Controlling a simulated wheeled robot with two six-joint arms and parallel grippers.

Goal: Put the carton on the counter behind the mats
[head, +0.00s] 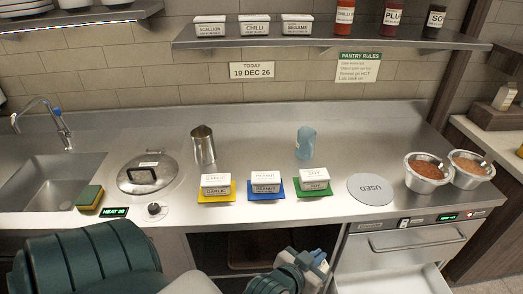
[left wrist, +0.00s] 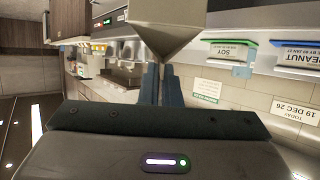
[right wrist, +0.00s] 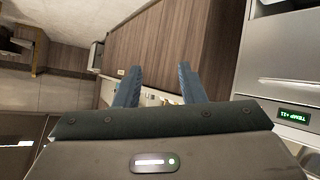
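A pale gable-topped carton (left wrist: 165,25) shows large in the left wrist view, whose picture is upside down. My left gripper (left wrist: 161,85) has its blue fingers close together on the carton's top ridge. In the head view my left gripper (head: 318,258) is low in front of the counter edge; the carton is mostly hidden there. Yellow (head: 232,197), blue (head: 251,193) and green (head: 328,191) mats lie in a row on the counter (head: 250,160), each bearing white labelled tubs. My right gripper (right wrist: 158,85) is open and empty, outside the head view.
A metal pitcher (head: 203,146) and a blue cup (head: 305,143) stand behind the mats, with bare counter between them. A pot lid (head: 147,174) is at left. A grey USED disc (head: 370,189) and two filled bowls (head: 427,177) are at right. An open drawer (head: 395,281) juts out below.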

